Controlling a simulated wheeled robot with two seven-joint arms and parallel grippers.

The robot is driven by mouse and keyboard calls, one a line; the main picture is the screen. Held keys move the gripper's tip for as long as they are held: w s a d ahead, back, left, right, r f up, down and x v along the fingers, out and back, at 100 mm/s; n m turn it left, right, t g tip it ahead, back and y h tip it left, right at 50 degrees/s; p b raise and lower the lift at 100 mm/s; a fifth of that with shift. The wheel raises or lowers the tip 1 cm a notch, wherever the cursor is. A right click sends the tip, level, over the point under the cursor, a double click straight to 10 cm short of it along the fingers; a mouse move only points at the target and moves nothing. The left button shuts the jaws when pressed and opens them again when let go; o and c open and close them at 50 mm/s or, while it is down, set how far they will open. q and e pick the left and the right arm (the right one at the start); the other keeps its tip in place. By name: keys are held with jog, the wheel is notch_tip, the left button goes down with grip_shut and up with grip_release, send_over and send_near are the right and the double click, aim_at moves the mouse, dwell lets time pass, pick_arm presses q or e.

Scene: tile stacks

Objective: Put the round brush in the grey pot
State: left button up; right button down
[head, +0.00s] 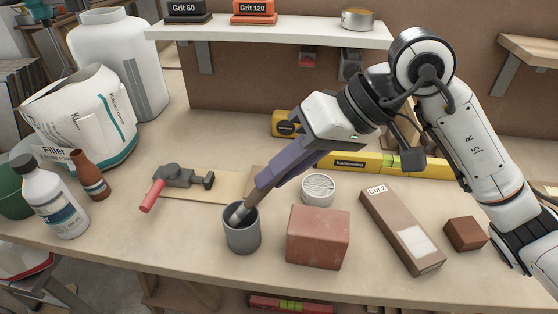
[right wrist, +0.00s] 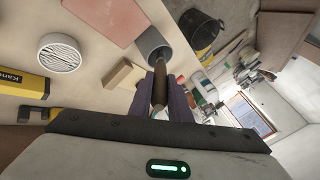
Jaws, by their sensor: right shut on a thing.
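The grey pot (head: 242,236) stands upright near the front edge of the bench, left of a red brick. My right gripper (head: 262,180) is above and slightly right of the pot, with its purple fingers shut on the round brush (head: 237,213). The brush is tilted, and its pale lower end is at the pot's mouth, seemingly inside the rim; its depth is hidden. In the right wrist view, the brush's brown handle (right wrist: 160,90) lies between the fingers and its far end overlaps the mouth of the pot (right wrist: 151,41). My left gripper is not in view.
The red brick (head: 318,238) stands close right of the pot. A round white-topped tin (head: 318,189) is behind it. A red-handled clamp (head: 180,178) and thin board (head: 230,188) lie behind left. A yellow level (head: 360,163) lies farther back.

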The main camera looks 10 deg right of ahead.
jog(key=shift+f, duration=0.7)
jog(key=c, duration=1.6)
grip_release()
jog(key=shift+o, duration=0.2)
jog(key=shift+d, duration=0.1)
jog(key=d+b, duration=0.1)
jog(key=s+d+b, duration=0.1)
jog(key=d+b, duration=0.2)
jog(key=d, duration=0.1)
jog(key=shift+s+d+f, duration=0.15)
jog(key=shift+s+f, duration=0.05)
jog(key=shift+s, duration=0.1)
jog(key=shift+s+d+r+b, duration=0.1)
jog(key=shift+d+r+b, duration=0.1)
jog(key=shift+d+b, duration=0.15)
